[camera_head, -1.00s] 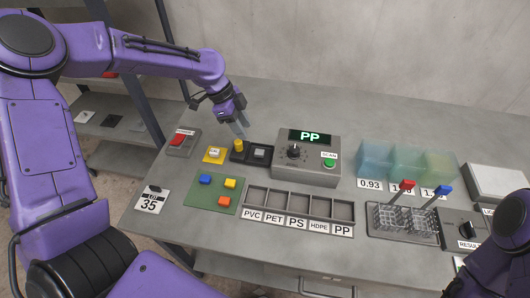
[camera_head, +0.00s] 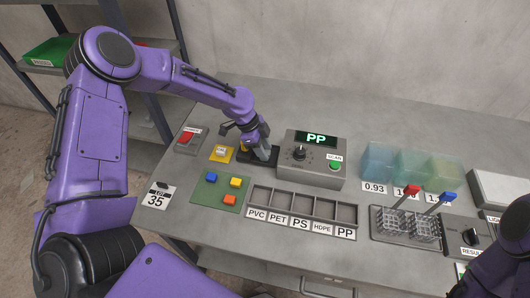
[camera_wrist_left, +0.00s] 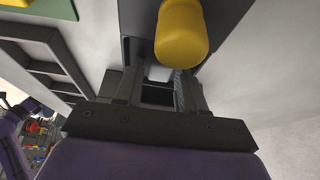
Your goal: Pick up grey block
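My left gripper (camera_head: 262,153) points down over the dark stand beside the scanner in the head view. It hides the spot where the grey block sat. In the left wrist view the two fingers (camera_wrist_left: 158,88) are apart. A small light grey surface (camera_wrist_left: 158,73), probably the grey block, shows between them, partly hidden by the yellow knob (camera_wrist_left: 181,34). I cannot see clear contact on both sides. My right gripper is out of view; only purple parts of my right arm show at the lower right.
The scanner box (camera_head: 312,172) reading PP stands close to the right of the gripper. A yellow button plate (camera_head: 221,154) and a green board (camera_head: 207,192) with coloured blocks lie to the left. A labelled sorting tray (camera_head: 262,196) lies in front.

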